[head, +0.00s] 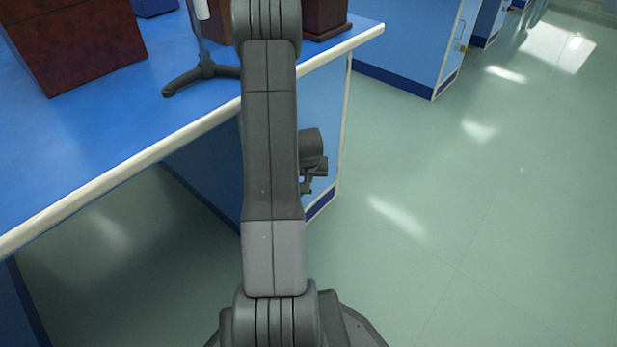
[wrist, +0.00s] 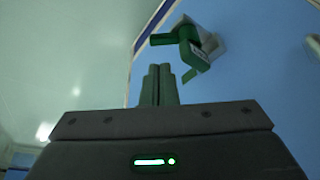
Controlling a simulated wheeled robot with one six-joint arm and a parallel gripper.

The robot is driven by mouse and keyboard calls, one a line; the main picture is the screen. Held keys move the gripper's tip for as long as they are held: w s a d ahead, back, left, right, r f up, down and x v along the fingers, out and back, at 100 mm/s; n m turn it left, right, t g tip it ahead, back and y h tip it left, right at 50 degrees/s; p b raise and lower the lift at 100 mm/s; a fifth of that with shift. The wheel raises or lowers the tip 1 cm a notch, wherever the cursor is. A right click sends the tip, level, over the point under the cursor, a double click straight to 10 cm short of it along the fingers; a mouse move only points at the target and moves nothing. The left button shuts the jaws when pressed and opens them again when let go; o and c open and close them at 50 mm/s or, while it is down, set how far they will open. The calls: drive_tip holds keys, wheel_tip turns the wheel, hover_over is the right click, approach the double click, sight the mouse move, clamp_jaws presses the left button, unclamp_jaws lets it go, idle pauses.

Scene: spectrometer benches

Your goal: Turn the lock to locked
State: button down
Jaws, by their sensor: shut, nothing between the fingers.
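The lock (wrist: 193,48) shows in the wrist view as a dark green turning piece with a small white label, on a pale metal plate on a blue panel. A green arm of it points left and another part hangs down. I cannot tell which position it is set to. My gripper (wrist: 160,72) is shut and empty, its fingertips below and left of the lock and apart from it in the picture. In the head view my gripper (head: 309,190) is partly hidden behind my arm, beside the bench's blue end panel (head: 335,150). The lock is hidden there.
The blue bench top (head: 100,120) with a pale edge lies at the left, holding brown boxes (head: 80,40) and a dark stand foot (head: 205,72). Another blue bench (head: 410,50) with a small yellow fitting stands at the back. The green floor (head: 480,220) at right is clear.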

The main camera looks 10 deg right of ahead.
drive_tip(key=b+x, duration=0.1)
drive_tip(key=x, duration=0.4)
drive_tip(key=shift+f, duration=0.1)
drive_tip(key=shift+w, duration=0.1)
idle(0.3)
